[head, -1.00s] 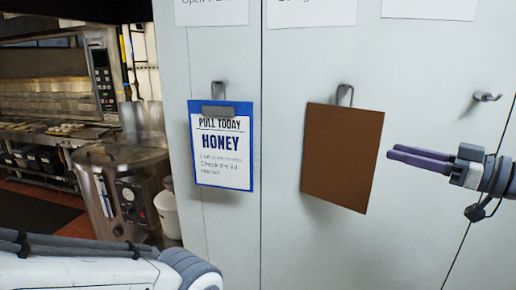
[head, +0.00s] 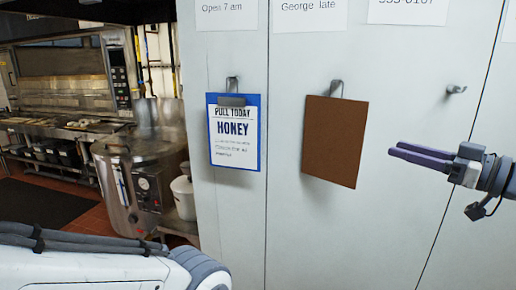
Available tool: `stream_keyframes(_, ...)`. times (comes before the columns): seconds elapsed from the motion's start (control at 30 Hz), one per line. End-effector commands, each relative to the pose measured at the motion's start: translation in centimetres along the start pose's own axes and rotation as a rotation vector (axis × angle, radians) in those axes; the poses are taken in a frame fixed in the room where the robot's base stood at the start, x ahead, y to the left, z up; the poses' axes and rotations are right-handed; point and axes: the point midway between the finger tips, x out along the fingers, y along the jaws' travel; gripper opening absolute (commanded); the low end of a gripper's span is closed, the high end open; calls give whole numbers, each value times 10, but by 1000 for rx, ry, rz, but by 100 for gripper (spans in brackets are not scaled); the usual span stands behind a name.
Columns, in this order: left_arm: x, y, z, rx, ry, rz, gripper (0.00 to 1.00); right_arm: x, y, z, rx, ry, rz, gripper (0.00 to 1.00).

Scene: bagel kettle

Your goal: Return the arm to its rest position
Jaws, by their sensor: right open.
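My right gripper (head: 420,154) is at the right of the head view, in front of the pale wall panel. Its two dark fingers point left with a narrow gap between them, and nothing is held. A brown board (head: 333,142) hangs tilted from a hook to the left of the fingertips, apart from them in the picture. A blue clipboard (head: 236,166) with a "PULL TODAY HONEY" sheet hangs further left. Part of my own white arm lies along the lower left. My left gripper is not in view.
An empty hook (head: 456,90) is on the wall above my right gripper. Paper signs (head: 408,10) line the top. At the left stand a steel kettle (head: 135,190), a white bucket (head: 184,198) and an oven (head: 65,75). Dark matting lies on the red floor.

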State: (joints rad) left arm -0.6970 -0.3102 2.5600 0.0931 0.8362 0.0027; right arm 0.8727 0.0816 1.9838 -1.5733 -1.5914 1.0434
Motion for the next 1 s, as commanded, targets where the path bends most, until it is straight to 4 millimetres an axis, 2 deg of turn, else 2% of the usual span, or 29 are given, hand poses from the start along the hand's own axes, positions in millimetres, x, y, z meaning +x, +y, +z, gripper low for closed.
stream_keyframes(0.27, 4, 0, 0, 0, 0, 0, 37, 42, 8, 2, -55, 14, 104, 44)
stream_keyframes(0.47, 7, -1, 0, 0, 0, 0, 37, 82, 12, 8, -87, 5, 227, 44)
stream_keyframes(0.57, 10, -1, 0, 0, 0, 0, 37, 104, 10, 18, -88, -23, 303, 44)
stream_keyframes(0.67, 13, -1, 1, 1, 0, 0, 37, 128, -1, 39, -70, -90, 393, 44)
stream_keyframes(0.77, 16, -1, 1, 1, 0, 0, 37, 145, -25, 74, -30, -215, 469, 44)
stream_keyframes(0.87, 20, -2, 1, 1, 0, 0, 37, 150, -63, 120, 23, -388, 503, 44)
stream_keyframes(0.97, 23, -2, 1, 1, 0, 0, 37, 141, -115, 170, 73, -602, 485, 44)
stream_keyframes(1.0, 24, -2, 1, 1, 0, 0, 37, 134, -138, 189, 90, -690, 465, 44)
